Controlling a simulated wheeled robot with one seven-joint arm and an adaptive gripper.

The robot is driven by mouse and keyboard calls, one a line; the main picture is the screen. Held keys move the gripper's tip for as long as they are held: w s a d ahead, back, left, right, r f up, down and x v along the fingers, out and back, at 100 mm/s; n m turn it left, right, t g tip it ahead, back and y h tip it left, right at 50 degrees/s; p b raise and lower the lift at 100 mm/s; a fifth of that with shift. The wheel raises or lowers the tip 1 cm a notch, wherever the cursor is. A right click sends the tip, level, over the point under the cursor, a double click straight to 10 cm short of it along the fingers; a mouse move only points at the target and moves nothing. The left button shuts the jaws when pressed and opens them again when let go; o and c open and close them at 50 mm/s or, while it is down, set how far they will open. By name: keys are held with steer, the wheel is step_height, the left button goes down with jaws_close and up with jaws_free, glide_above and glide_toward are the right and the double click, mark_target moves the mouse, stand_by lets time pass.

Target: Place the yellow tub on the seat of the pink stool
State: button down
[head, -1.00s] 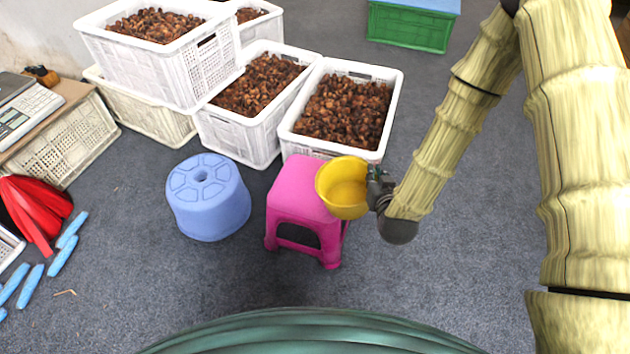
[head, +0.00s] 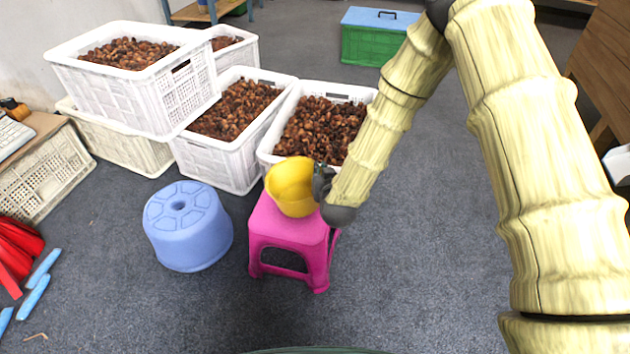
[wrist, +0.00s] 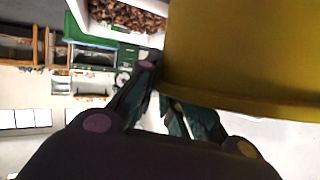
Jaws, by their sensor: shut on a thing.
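The yellow tub (head: 290,186) is over the pink stool (head: 290,231) in the head view, tilted with its opening partly toward the camera. It overlaps the far part of the seat; I cannot tell whether it touches the seat. My gripper (head: 321,181) is shut on the right side of the tub's wall. In the wrist view the tub (wrist: 245,50) fills the upper right, and the fingers of my gripper (wrist: 165,100) reach its rim. The tub hides part of the seat.
A blue round stool (head: 188,226) stands just left of the pink stool. White crates of chestnuts (head: 262,158) stand close behind. A green box with a blue lid (head: 372,46) is farther back. The grey floor in front is clear.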

steer(key=shift+w+a, duration=0.45)
steer(key=shift+w, duration=0.1)
steer(key=f+b, duration=0.2)
steer(key=f, duration=0.1)
steer(key=shift+w+a+f+b, duration=0.1)
steer(key=shift+w+f+b, duration=0.1)
steer(key=shift+f+b, duration=0.15)
steer(key=c, duration=1.5)
jaws_free()
steer(key=shift+a+f, duration=0.1)
